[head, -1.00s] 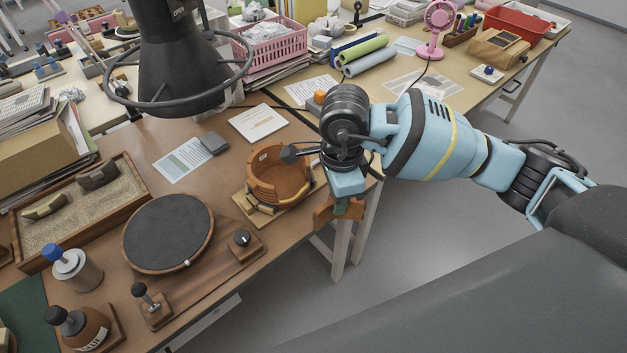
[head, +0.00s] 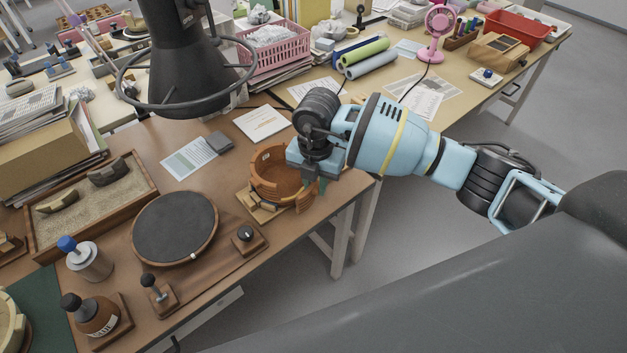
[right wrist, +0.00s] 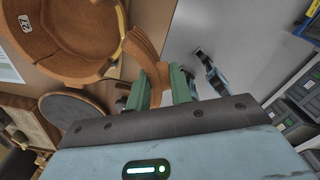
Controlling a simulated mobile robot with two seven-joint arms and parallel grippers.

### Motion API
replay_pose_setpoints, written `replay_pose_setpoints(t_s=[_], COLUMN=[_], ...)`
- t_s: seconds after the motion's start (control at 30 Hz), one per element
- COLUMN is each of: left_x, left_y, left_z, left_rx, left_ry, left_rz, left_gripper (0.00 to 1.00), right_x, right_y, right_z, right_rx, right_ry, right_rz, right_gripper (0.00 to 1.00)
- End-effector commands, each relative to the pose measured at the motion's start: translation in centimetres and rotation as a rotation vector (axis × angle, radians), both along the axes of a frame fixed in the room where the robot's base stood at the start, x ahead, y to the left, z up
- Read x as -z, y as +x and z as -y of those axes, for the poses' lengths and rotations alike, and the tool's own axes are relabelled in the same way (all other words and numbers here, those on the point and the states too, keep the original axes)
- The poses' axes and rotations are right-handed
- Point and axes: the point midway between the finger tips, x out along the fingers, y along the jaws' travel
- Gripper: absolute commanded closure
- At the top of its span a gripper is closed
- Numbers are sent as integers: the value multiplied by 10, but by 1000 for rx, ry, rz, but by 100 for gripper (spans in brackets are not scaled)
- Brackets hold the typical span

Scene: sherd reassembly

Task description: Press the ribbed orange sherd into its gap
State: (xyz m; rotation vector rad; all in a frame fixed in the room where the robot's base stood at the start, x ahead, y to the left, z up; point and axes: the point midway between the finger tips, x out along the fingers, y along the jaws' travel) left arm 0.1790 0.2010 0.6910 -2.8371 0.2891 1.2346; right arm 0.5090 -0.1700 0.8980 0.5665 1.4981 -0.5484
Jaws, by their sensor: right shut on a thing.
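The orange pot (head: 268,163) stands on a small wooden base at the table's right edge, its wall broken open on the side towards my right gripper. In the right wrist view the pot (right wrist: 62,68) shows a pale broken edge and a small white label inside. My right gripper (right wrist: 162,88) is shut on the ribbed orange sherd (right wrist: 150,52), held between its green fingers. The sherd is right beside the gap; I cannot tell whether it touches the pot. In the head view my right gripper (head: 316,186) partly hides the sherd and the gap. My left gripper is not in view.
A dark round turntable (head: 174,228) lies left of the pot, with a knob (head: 243,233) between them. A sand tray (head: 85,205) with sherds is further left. The floor is open beyond the table's right edge.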

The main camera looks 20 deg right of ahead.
Motion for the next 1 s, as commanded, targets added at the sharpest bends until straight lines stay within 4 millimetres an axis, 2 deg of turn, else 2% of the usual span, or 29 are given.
replay_pose_setpoints(t_s=[0.1,0.33,0.7,1.0], left_x=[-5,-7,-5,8], left_y=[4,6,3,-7], left_z=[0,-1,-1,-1], left_rx=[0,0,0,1], left_ry=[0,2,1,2], left_rz=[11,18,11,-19], left_gripper=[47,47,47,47], right_x=[1,5,8,18], right_y=[6,11,12,16], right_z=[-1,-3,-3,-5], right_rx=[214,463,509,507], right_ry=[-2,-3,-5,-6], right_rz=[2,1,-1,-4], right_gripper=[95,95,95,95])
